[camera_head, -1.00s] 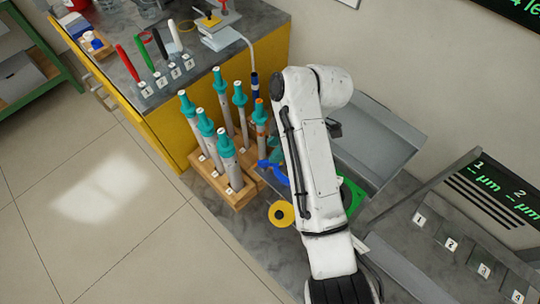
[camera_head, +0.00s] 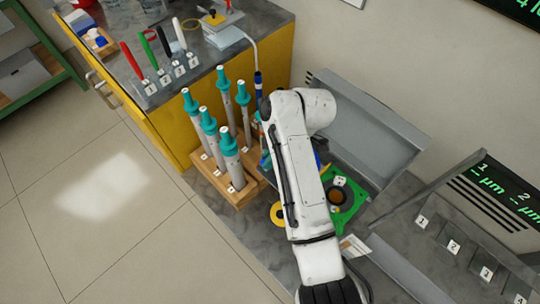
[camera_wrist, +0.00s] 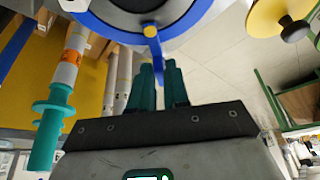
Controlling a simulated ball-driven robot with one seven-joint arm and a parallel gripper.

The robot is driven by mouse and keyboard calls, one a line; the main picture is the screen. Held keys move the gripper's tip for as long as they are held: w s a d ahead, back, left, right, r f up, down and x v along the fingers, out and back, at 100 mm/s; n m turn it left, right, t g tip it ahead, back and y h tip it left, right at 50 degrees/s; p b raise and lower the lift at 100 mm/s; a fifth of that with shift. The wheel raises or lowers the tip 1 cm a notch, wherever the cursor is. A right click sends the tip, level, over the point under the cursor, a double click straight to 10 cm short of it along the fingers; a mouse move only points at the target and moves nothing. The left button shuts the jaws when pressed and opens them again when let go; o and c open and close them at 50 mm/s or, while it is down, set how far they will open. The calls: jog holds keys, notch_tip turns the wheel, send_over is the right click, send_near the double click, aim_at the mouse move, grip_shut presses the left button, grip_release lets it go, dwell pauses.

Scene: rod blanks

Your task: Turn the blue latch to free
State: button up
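The blue latch (camera_wrist: 158,48) shows in the wrist view as a thin lever hanging from a blue ring (camera_wrist: 190,22), with a yellow dot at its top. My gripper (camera_wrist: 160,72) has its two teal fingers close together, one on each side of the lever's lower end. The lever fills the narrow gap, so the gripper looks shut on it. In the head view my arm hides the gripper and most of the latch; only a bit of blue (camera_head: 265,160) shows beside the arm.
Teal-topped rods (camera_head: 228,145) stand in a wooden rack (camera_head: 238,195) close to the arm's left. A green plate (camera_head: 354,210) and a grey tray (camera_head: 365,135) lie to its right. A yellow disc (camera_head: 277,214) is beside the arm. Numbered slots (camera_head: 450,245) are at far right.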

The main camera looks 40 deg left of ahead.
grip_shut()
jog(key=shift+r+m+p, duration=0.1)
jog(key=shift+m+p, duration=0.2)
jog(key=shift+p, duration=0.1)
jog(key=m+p, duration=0.1)
jog(key=m+t+p, duration=0.1)
jog(key=shift+s+d+r+m+y+p, duration=0.15)
jog(key=shift+m+y+p, duration=0.25)
jog(key=m+t+p, duration=0.1)
jog(key=m+p, duration=0.1)
jog(key=m, duration=0.1)
jog(key=shift+s+p, duration=0.15)
jog(key=shift+p, duration=0.15)
jog(key=shift+m+t+y+p, duration=0.3)
jog(key=shift+m+t+p, duration=0.6)
jog(key=shift+m, duration=0.9)
jog(key=shift+f, duration=0.2)
jog(key=shift+o, duration=2.3)
grip_release()
jog(key=shift+s, duration=0.1)
